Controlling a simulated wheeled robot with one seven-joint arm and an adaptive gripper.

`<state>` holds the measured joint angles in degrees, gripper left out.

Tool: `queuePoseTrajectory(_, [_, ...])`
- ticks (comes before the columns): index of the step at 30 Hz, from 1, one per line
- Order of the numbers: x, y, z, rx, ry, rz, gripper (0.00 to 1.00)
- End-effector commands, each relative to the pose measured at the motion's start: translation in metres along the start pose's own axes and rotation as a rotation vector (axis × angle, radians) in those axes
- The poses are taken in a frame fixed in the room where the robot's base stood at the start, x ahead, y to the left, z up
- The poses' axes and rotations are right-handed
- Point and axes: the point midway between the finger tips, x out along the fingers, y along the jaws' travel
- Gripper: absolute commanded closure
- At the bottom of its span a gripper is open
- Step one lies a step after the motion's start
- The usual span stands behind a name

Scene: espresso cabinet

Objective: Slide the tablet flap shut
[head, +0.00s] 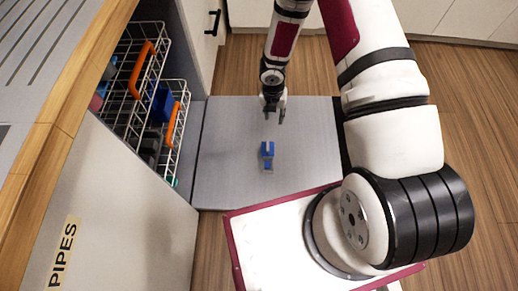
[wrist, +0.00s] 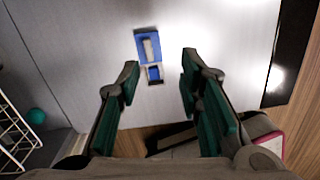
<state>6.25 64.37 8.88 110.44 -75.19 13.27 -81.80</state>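The blue tablet dispenser (head: 267,149) sits on the inside of the open grey door (head: 225,150). The recess looks uncovered; I cannot tell for sure which piece is the flap. My gripper (head: 275,112) hangs above the door, beyond the dispenser in the head view, and looks apart from it. In the wrist view my gripper (wrist: 159,74) is open and empty, its green-padded fingers spread on either side of the dispenser's lower end.
Wire racks (head: 150,85) with orange handles (head: 142,66) and several items stand in the cabinet at left. A wooden counter edge (head: 60,90) and a panel marked PIPES (head: 63,252) are at left. Wooden floor (head: 470,110) is clear at right.

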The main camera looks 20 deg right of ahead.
Motion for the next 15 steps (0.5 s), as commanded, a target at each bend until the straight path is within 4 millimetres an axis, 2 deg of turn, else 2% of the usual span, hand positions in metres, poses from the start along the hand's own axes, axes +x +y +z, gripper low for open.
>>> queuePoseTrajectory(1, [0.023, 0.003, -0.009, -0.045, 0.022, 0.009, 0.67])
queuePoseTrajectory(3, [0.040, 0.005, -0.018, -0.095, 0.041, 0.020, 0.67])
queuePoseTrajectory(11, [0.065, 0.009, -0.028, -0.148, 0.059, 0.035, 0.67])
queuePoseTrajectory(15, [0.088, 0.009, -0.030, -0.148, 0.060, 0.032, 0.67])
